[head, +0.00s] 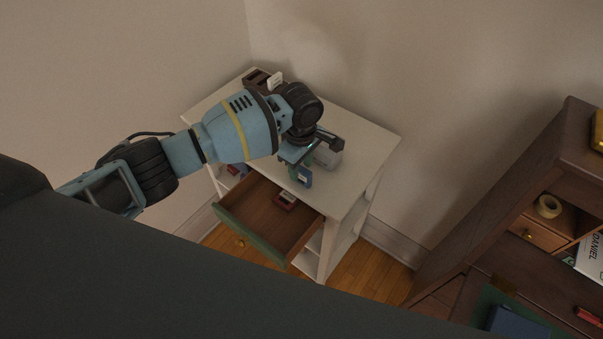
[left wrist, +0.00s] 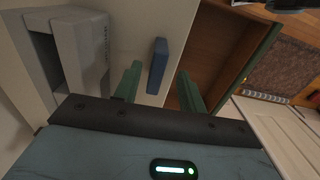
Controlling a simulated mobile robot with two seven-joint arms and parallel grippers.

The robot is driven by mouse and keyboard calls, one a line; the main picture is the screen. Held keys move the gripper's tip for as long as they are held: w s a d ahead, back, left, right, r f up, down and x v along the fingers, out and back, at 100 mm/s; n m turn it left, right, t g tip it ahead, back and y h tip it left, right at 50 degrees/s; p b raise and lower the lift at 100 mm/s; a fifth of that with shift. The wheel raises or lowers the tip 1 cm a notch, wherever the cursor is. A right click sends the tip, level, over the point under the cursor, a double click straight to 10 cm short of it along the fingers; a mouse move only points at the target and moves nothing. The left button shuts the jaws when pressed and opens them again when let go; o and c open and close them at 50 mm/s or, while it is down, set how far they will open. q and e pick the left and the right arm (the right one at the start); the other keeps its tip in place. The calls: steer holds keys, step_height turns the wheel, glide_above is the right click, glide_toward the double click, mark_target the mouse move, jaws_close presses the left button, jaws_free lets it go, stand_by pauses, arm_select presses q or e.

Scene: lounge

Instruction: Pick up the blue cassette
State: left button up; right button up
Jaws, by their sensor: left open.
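The blue cassette (left wrist: 158,62) lies on the white cabinet top close to the edge above the open drawer. In the head view it shows as a small blue piece (head: 306,178) by the front edge, partly beside a green finger. My left gripper (left wrist: 159,72) is open, with one green finger on each side of the cassette in the left wrist view. A gap shows on both sides, so the cassette is not gripped. In the head view my left gripper (head: 298,166) hangs over the cabinet's front edge, partly hidden by its own wrist. My right gripper is not in view.
A grey device (head: 328,154) stands close beside my left gripper on the cabinet top (head: 368,145). A dark box (head: 257,80) with a white card stands at the back. A brown desk (head: 560,170) stands at right.

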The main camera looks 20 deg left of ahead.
mark_target(301, 168)
arm_select(q)
steer(key=f, duration=0.4)
steer(key=shift+w+f+b, duration=0.15)
steer(key=shift+w+b, duration=0.05)
steer(key=shift+b, duration=0.15)
jaws_close()
